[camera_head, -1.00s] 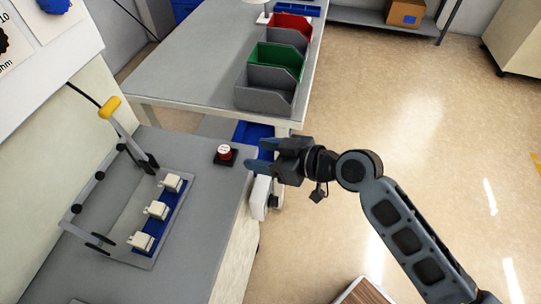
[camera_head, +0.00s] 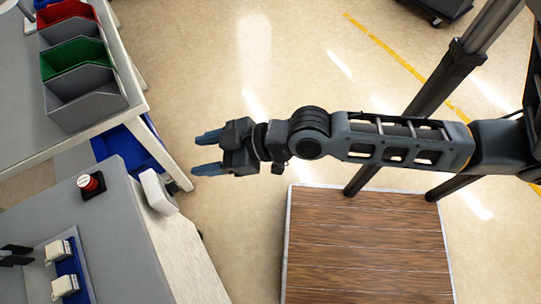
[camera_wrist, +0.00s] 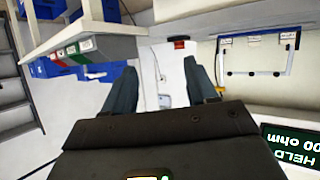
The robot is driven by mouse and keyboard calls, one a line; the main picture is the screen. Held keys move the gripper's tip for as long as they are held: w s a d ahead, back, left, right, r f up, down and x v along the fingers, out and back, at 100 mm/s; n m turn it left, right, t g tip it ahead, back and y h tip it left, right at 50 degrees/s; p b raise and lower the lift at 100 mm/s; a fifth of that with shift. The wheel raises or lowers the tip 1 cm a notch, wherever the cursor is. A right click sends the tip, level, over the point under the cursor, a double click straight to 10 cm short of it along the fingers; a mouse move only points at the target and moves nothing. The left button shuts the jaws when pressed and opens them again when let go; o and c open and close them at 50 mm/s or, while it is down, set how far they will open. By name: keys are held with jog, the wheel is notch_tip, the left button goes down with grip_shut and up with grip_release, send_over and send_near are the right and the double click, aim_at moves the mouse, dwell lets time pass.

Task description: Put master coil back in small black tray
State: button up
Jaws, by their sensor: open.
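A red round piece with a pale top, which looks like the master coil (camera_head: 89,182), sits upright on the small black tray (camera_head: 99,191) on the grey bench at left. Its red body also shows small in the wrist view (camera_wrist: 180,40). My gripper (camera_head: 203,154) is open, with nothing between its blue-grey fingers. It hangs over the floor, to the right of the bench and apart from the coil. In the wrist view my gripper's fingers (camera_wrist: 158,80) stand wide apart.
White blocks (camera_head: 58,250) sit on a blue strip at the bench's lower left. A white box (camera_head: 158,190) is at the bench edge. Red, green and grey bins (camera_head: 92,103) stand on the far table. A wooden-topped platform (camera_head: 365,250) is below my arm. A display (camera_wrist: 295,148) reads "HELD".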

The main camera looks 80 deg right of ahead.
jog(key=s+a+r+t, duration=0.1)
jog(key=s+a+r, duration=0.1)
jog(key=s+r, duration=0.3)
jog(key=s+a+r+m, duration=0.1)
jog(key=s+a+r, duration=0.2)
jog(key=s, duration=0.6)
notch_tip(320, 180, up, 2)
jog(key=shift+s+a+r+m+t+h, duration=0.1)
jog(key=shift+s+a+m+t+h, duration=0.1)
jog(key=shift+s+m+t+h, duration=0.15)
